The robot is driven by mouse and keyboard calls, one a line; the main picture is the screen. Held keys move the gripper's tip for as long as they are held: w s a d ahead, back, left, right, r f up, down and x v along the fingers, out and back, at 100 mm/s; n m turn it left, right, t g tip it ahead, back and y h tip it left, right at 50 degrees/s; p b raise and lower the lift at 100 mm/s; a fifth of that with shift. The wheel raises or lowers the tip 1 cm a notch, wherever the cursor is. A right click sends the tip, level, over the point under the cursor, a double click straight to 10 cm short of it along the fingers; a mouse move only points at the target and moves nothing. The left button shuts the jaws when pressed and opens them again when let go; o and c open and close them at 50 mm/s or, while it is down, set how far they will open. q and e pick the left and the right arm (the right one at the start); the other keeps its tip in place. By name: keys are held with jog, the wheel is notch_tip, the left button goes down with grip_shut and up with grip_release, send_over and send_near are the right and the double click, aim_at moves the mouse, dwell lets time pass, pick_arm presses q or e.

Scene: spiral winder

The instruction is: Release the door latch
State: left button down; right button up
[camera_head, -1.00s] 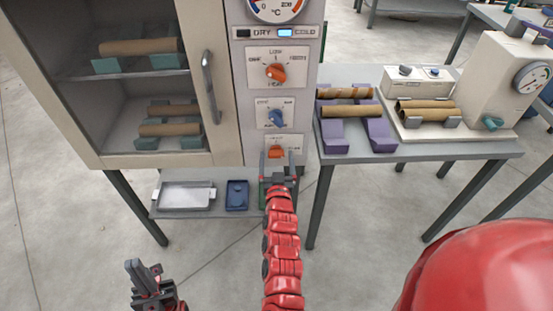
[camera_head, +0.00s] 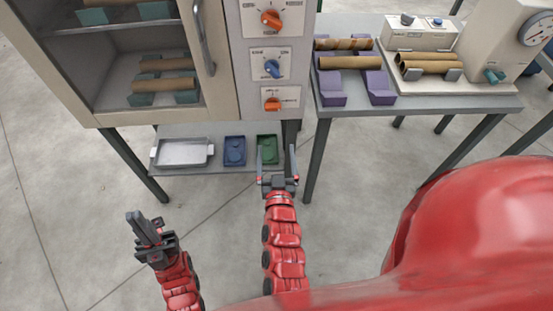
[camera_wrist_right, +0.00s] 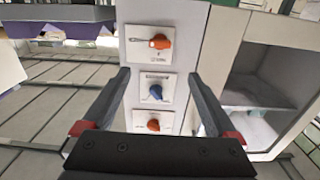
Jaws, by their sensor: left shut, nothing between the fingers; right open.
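The cabinet door (camera_head: 215,95) is at upper left, with a grey bar handle (camera_head: 203,40); it looks closed. Beside it a panel carries an upper orange knob (camera_head: 271,18), a blue knob (camera_head: 272,68) and a lower orange knob (camera_head: 273,103). Their labels are too small to read, so I cannot tell which one is the latch. My right gripper (camera_head: 276,152) is open and empty, below the lower orange knob in the picture and apart from it. In the right wrist view its fingers (camera_wrist_right: 160,80) spread toward the panel, which shows upside down. My left gripper (camera_head: 143,224) is shut and empty at lower left.
A low shelf (camera_head: 215,165) under the cabinet holds a metal tray (camera_head: 183,153), a blue tray (camera_head: 235,151) and a green tray (camera_head: 267,146). A side table (camera_head: 430,105) at right bears purple cradles (camera_head: 331,88) with brown tubes. The floor in front is open.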

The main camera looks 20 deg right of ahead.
jog(key=shift+v, duration=1.15)
